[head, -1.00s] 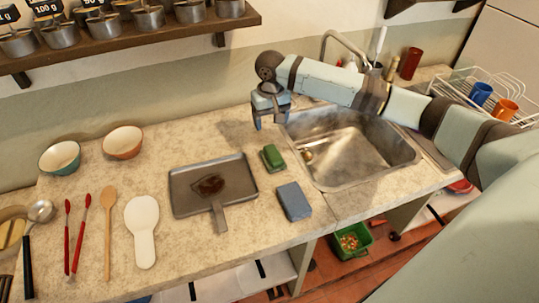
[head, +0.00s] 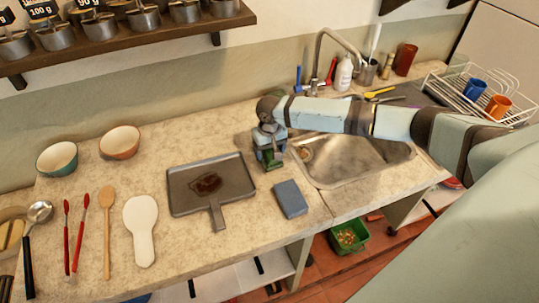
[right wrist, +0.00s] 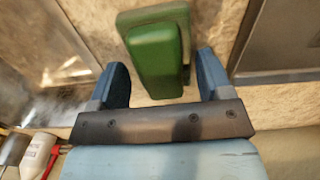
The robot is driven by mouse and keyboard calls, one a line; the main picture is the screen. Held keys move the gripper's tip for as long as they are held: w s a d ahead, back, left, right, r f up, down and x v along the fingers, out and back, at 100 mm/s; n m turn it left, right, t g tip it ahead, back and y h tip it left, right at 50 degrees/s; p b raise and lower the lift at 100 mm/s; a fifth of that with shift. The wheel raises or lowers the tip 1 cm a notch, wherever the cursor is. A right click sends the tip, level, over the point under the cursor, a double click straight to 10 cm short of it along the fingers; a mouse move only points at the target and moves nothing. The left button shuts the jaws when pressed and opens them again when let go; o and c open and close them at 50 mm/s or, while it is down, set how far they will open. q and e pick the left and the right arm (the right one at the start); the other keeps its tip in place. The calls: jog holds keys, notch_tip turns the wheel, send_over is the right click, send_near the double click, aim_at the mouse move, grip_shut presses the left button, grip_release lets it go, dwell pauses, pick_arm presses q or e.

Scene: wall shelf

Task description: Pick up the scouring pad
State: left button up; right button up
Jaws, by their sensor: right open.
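The green scouring pad (head: 272,164) lies on the counter between the metal pan and the sink, mostly hidden by my right gripper in the head view. In the right wrist view the green pad (right wrist: 157,60) shows as a block with a darker green side. My right gripper (head: 270,157) is over it, pointing down. In the right wrist view the open blue fingers of the right gripper (right wrist: 163,80) stand on either side of the pad's near end, with gaps visible. My left gripper is not in view.
A blue-grey block (head: 291,199) lies in front of the pad. A metal pan (head: 184,193) with a brown stain is to its left, and the sink (head: 340,174) is to its right. A soap bottle (head: 344,73) and tap stand behind the sink.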

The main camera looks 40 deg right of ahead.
aim_at(270, 151)
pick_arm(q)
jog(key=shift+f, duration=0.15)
pick_arm(e)
jog(key=c, duration=1)
jog(key=shift+r, duration=0.15)
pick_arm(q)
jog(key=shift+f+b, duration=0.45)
pick_arm(e)
notch_tip(270, 151, up, 20)
